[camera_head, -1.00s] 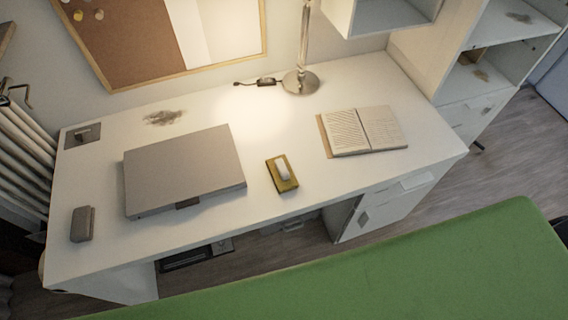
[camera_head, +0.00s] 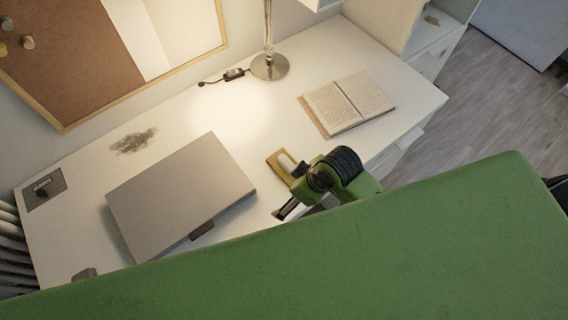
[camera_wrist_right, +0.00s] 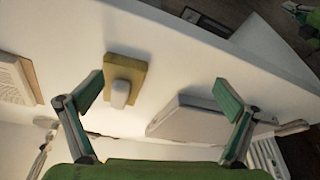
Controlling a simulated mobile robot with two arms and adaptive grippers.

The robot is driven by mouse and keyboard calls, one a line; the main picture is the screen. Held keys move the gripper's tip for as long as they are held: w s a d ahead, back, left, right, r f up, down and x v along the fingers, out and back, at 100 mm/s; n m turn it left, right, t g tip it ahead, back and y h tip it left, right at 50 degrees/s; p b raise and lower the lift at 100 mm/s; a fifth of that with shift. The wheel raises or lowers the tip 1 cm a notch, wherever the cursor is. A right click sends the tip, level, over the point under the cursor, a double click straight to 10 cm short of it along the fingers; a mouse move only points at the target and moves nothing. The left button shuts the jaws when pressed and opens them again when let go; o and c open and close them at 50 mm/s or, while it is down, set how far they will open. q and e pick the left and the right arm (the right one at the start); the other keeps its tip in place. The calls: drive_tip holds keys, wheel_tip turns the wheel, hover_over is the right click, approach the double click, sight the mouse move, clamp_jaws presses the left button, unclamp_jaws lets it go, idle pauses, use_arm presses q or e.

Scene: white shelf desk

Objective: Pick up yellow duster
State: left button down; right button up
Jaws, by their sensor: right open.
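The yellow duster (camera_head: 275,159), a small yellow block with a white grip on top, lies on the white desk between the laptop and the book. In the head view my right gripper (camera_head: 289,190) is over the desk's front part, close beside the duster and partly covering it. In the right wrist view the duster (camera_wrist_right: 128,72) lies ahead between the spread fingers, nearer the left finger. My right gripper (camera_wrist_right: 158,93) is open and empty. My left gripper is not in view.
A closed grey laptop (camera_head: 180,190) lies left of the duster, and an open book (camera_head: 346,102) lies right and behind. A lamp base (camera_head: 269,67) with its cable stands at the back. The desk (camera_head: 225,115) is clear between them.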

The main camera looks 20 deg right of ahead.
sight(288, 163)
drive_tip(key=w+r+n, duration=0.1)
drive_tip(key=w+a+r+n, duration=0.1)
drive_tip(key=n, duration=0.1)
drive_tip(key=w+a+r+n+y, duration=0.1)
drive_tip(key=shift+w+a+r+n, duration=0.15)
drive_tip(key=shift+w+a+n, duration=0.15)
drive_tip(key=shift+n, duration=0.1)
drive_tip(key=w+d+r+n+g+h, duration=0.2)
drive_tip(key=w+d+r+n+g, duration=0.3)
drive_tip(key=r+n, duration=0.4)
drive_tip(key=shift+n+t, duration=0.5)
drive_tip(key=shift+t, duration=0.1)
drive_tip(key=f, duration=0.8)
drive_tip(key=shift+w+f+p, duration=0.2)
drive_tip(key=shift+f+p, duration=0.15)
drive_tip(key=shift+p, duration=0.05)
drive_tip(key=f, duration=0.2)
drive_tip(key=a+f+p, duration=0.1)
drive_tip(key=f, duration=0.1)
drive_tip(key=shift+w, duration=0.1)
drive_tip(key=shift+a+f, duration=0.1)
drive_tip(key=shift+f, duration=0.5)
drive_tip(key=c, duration=1.5)
drive_tip(key=shift+s, duration=0.2)
drive_tip(key=shift+c, duration=0.9)
